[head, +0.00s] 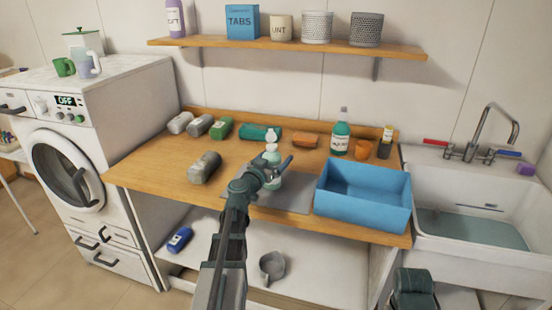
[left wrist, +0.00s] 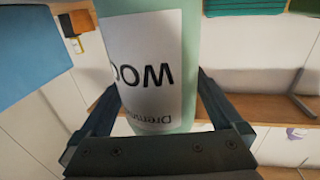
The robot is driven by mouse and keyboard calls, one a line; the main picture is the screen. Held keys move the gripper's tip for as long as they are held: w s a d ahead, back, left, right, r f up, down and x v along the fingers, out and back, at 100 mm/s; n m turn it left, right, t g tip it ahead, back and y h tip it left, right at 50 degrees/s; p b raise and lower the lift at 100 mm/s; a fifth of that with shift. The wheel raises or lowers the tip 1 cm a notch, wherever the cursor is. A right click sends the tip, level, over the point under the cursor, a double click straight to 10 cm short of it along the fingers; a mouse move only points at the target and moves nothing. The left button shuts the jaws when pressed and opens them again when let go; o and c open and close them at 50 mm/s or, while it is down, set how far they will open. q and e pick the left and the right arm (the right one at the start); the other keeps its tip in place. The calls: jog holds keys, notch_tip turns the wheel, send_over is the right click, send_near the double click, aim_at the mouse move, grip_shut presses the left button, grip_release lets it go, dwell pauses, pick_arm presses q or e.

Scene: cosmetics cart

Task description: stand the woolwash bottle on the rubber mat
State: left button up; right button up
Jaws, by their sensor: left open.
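The woolwash bottle (head: 272,149) is pale green with a white label and a pump-like top. It looks upright over the grey rubber mat (head: 296,201); my gripper and arm hide part of its lower end, and I cannot see clearly whether its base touches the mat. My left gripper (head: 274,170) is open around the bottle's body. In the left wrist view the bottle (left wrist: 150,60) stands between the two fingers (left wrist: 158,108), with "WOO" upside down on its label.
A blue bin (head: 364,212) stands right of the mat.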

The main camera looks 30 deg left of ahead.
pick_arm(q)
jog(key=shift+r, duration=0.25)
jog(key=s, duration=1.2)
jog(key=shift+d, duration=0.3)
jog(key=shift+f, duration=0.15)
